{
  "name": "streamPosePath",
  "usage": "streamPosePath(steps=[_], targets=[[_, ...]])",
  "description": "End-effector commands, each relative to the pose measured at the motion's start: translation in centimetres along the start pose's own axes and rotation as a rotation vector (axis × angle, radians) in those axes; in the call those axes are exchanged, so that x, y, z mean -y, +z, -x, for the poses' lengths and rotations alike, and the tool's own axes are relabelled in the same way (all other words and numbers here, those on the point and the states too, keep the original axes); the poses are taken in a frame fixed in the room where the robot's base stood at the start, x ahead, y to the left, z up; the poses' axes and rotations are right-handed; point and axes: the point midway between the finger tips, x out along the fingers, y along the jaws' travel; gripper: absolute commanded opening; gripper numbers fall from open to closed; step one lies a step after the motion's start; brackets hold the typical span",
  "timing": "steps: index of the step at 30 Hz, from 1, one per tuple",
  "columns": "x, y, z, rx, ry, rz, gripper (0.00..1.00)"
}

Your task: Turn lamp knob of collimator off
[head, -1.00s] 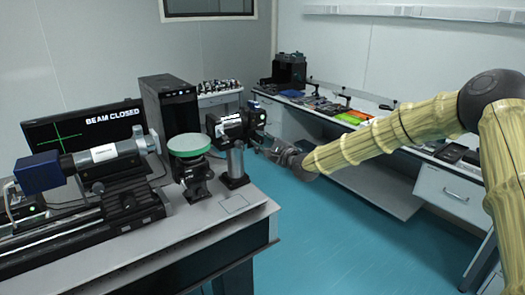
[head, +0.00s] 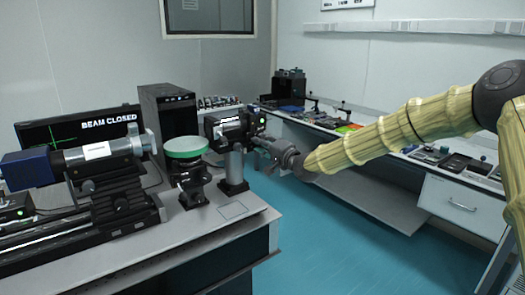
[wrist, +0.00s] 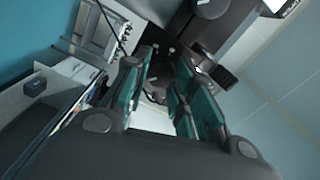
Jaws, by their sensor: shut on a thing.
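The collimator (head: 226,124) is a black housing with a white label, held on a grey post near the right end of the left table. A small green light shows on its right side. My gripper (head: 258,141) reaches this side from the right. In the wrist view my gripper (wrist: 160,75) has its teal-padded fingers on either side of a dark round knob (wrist: 157,88), and it is shut on it. The fingers and the dark shading hide part of the knob, and its pointer position cannot be read. The screen (head: 80,130) reads "BEAM CLOSED".
A green-topped round stage (head: 186,147) stands left of the collimator. A long tube with a blue end (head: 30,168) lies on a rail farther left. A black computer tower (head: 168,118) stands behind. The blue floor (head: 340,240) between the tables is clear.

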Motion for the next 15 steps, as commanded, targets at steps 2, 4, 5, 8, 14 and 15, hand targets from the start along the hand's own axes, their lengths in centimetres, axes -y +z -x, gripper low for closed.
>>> streamPosePath(steps=[2,4,5,8,14,15], targets=[[-0.24,0.04,-0.01,-0.001,0.000,0.072,0.02],[-0.17,0.08,-0.03,0.000,-0.001,0.139,0.02],[-0.17,0.08,-0.03,0.000,-0.001,0.167,0.02],[-0.22,0.07,-0.01,0.000,0.000,0.263,0.02],[-0.18,0.12,-0.02,0.000,0.000,0.453,0.02],[-0.15,0.12,-0.02,0.000,0.000,0.491,0.02]])
